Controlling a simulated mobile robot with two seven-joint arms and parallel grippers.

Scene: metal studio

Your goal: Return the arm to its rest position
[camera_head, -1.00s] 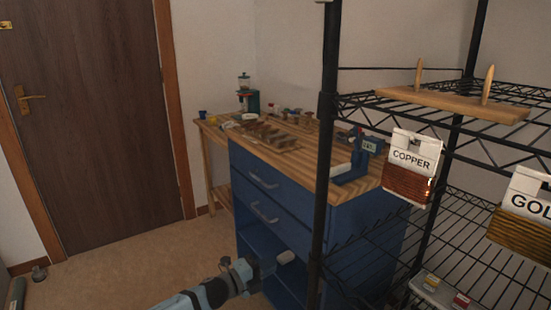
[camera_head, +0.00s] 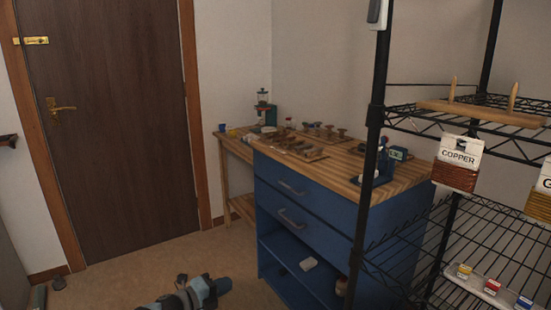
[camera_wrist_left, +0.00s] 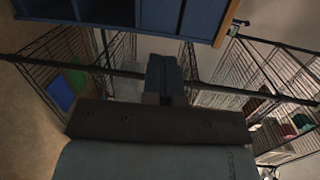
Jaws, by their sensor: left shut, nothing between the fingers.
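My left arm shows at the bottom of the head view, low over the floor and in front of the blue cabinet (camera_head: 310,215). It is cut off by the lower edge, and its fingertips are hard to make out there. In the left wrist view my left gripper (camera_wrist_left: 165,80) is shut, with nothing between its fingers. My right gripper is not in view.
A black wire rack (camera_head: 370,150) stands at the right, holding a copper spool (camera_head: 456,165) and small colored boxes (camera_head: 491,287). A wooden worktop (camera_head: 400,172) with tools tops the cabinet. A brown door (camera_head: 110,120) is at the left. Floor (camera_head: 140,258) before it is clear.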

